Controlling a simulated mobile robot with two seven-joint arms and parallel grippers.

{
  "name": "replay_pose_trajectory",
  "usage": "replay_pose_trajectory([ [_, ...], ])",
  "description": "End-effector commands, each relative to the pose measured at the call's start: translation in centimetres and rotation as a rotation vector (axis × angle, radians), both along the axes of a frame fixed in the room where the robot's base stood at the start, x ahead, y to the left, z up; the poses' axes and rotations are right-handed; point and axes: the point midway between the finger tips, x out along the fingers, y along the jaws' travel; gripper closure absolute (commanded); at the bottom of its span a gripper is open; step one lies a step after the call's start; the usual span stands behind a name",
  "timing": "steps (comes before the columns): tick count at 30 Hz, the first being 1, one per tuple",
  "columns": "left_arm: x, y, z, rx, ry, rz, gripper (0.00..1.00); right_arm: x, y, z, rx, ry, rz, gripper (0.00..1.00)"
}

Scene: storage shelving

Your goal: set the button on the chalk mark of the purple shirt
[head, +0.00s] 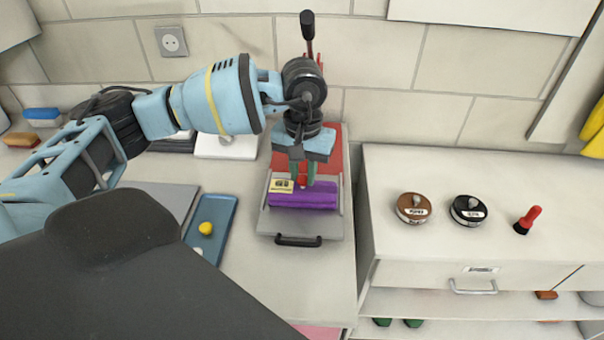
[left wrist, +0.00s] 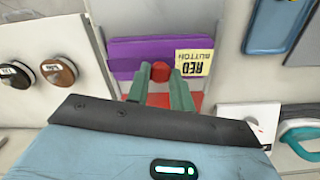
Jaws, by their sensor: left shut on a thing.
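The purple shirt (head: 318,200) lies folded in a grey tray (head: 275,222) in the head view, and it also shows in the left wrist view (left wrist: 130,52). A yellow label reading "RED BUTTON" (left wrist: 194,68) lies on it. My left gripper (head: 302,182) points down at the shirt, its green fingers shut on a small red button (left wrist: 160,71). The button is over or at the shirt's edge; whether it touches the cloth cannot be told. The chalk mark cannot be made out. My right gripper is not in view.
A blue tray with a yellow round piece (head: 206,228) is left. The tray has a black handle (head: 298,240).

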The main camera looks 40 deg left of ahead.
Motion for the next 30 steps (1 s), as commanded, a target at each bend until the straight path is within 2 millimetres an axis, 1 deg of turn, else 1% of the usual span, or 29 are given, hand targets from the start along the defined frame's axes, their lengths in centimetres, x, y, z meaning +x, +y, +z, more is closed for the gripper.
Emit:
replay_pose_trajectory([
  [1, 0.0, 0.0, -0.3, 0.001, -0.002, 0.002, 0.98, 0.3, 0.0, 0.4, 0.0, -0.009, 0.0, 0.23],
  [5, 0.0, 0.0, -1.2, -0.001, -0.002, 0.002, 0.98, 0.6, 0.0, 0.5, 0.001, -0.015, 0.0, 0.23],
  [12, 0.0, 0.0, -1.3, -0.001, -0.001, 0.002, 0.98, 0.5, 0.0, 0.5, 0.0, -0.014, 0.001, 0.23],
  [17, 0.0, 0.0, -1.8, -0.001, 0.0, 0.002, 0.98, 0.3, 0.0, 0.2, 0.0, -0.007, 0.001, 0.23],
  [18, 0.0, 0.0, -1.7, -0.001, -0.001, 0.002, 0.72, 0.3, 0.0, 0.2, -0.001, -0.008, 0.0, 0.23],
  [22, 0.0, 0.0, -1.6, 0.0, -0.002, 0.002, 0.56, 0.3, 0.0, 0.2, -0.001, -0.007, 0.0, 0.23],
  [30, 0.0, 0.0, -1.5, 0.0, -0.002, 0.002, 0.56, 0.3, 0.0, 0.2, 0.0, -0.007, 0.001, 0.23],
])
